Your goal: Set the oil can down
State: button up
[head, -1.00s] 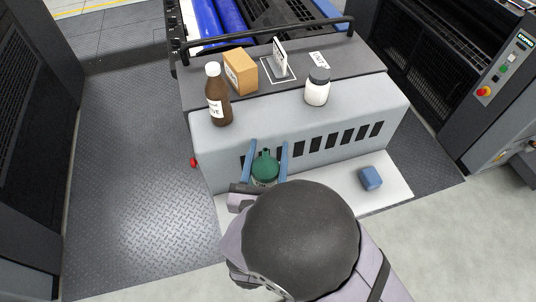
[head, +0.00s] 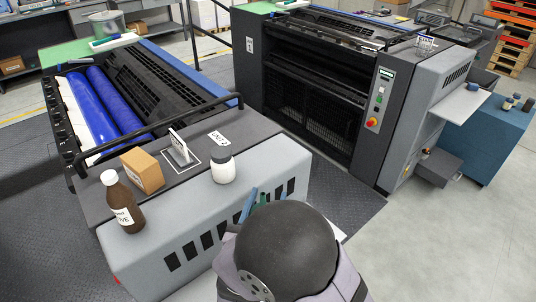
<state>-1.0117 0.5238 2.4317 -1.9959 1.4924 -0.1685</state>
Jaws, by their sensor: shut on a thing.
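My gripper (head: 265,197) shows at the lower middle of the head view, in front of the grey press unit's slotted front face. Its two blue fingers stand on either side of the green oil can (head: 262,199), and it is shut on the can. Only a small green upper part of the can shows. My own dark arm joint hides the rest, so I cannot tell whether its base touches anything. The pale shelf (head: 339,235) below the front face is almost all hidden behind my arm.
Another press stands at the right.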

jog(key=w+d+r+m+h+b, duration=0.1)
jog(key=w+d+r+m+h, duration=0.1)
jog(key=w+d+r, duration=0.45)
jog(key=w+d+r+m+h, duration=0.15)
jog(key=w+d+r, duration=0.25)
jog(key=w+d, duration=0.5)
jog(key=w+a+r+n+y, duration=0.3)
jog(key=w+a+r, duration=0.15)
jog(key=a, duration=0.35)
jog(key=w+a+r+n+y, duration=0.3)
jog(key=w+a+y, duration=0.15)
jog(key=a, duration=0.25)
jog(key=shift+n+y, duration=0.35)
jog(key=shift+y, duration=0.15)
jog(key=shift+w+a+f+p, duration=0.15)
jog(key=shift+a+f+p, duration=0.3)
jog(key=shift+f, duration=1.8)
jog(key=shift+w+a+f+p, duration=0.1)
jog(key=shift+a+f+p, duration=0.35)
jog(key=shift+f, duration=1.8)
jog(key=shift+w+a+f+p, duration=0.15)
jog(key=shift+a+f+p, duration=0.3)
jog(key=shift+f, duration=1.8)
jog(key=shift+f+b, duration=0.2)
jog(key=shift+b, duration=0.1)
jog(key=o, duration=1.3)
jog(key=shift+o, duration=0.2)
